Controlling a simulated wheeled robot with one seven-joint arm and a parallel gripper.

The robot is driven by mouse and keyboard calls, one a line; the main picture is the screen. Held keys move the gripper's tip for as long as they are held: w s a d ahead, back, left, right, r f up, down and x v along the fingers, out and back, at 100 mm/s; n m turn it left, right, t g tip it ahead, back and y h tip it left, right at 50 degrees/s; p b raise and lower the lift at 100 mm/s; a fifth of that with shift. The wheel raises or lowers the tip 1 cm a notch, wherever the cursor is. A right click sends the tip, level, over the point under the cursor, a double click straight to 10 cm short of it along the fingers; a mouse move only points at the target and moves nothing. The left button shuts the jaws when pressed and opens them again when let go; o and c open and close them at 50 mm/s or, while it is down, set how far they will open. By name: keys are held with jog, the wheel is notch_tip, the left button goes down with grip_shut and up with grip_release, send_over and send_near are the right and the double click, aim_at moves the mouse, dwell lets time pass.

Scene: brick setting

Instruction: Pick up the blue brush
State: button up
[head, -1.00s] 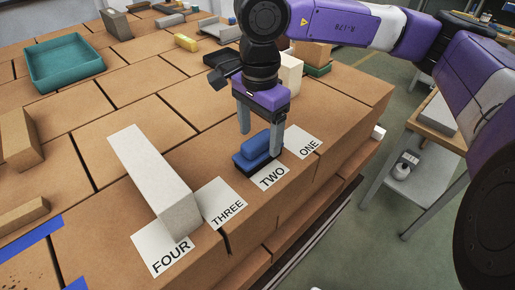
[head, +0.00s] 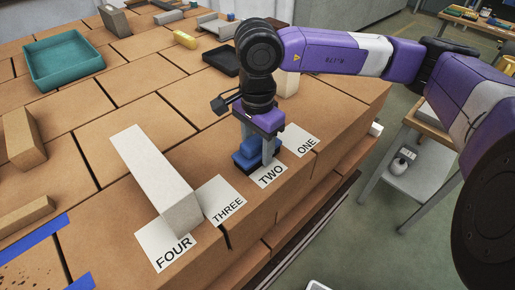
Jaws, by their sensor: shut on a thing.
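The blue brush (head: 246,156) is a blue block with a dark underside. It rests on the brick surface at the upper edge of the card marked TWO (head: 271,175). My gripper (head: 256,152) comes down on it from above, with its grey fingers on either side of the brush's upper part. The gripper is shut on the brush. The fingers and the wrist hide part of the brush. I cannot tell whether it is lifted off the surface.
A white block (head: 155,173) lies behind the FOUR card (head: 167,247). The THREE card (head: 223,200) and ONE card (head: 301,139) flank TWO. A teal tray (head: 66,82) and a black tray (head: 222,62) stand farther back. The brick stack's edge drops off at right.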

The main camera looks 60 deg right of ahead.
aim_at(258, 137)
jog(key=shift+c, duration=0.5)
jog(key=shift+r, duration=0.1)
jog(key=shift+r, duration=0.6)
notch_tip(258, 137, up, 19)
jog(key=b, duration=0.3)
jog(key=shift+f, duration=0.15)
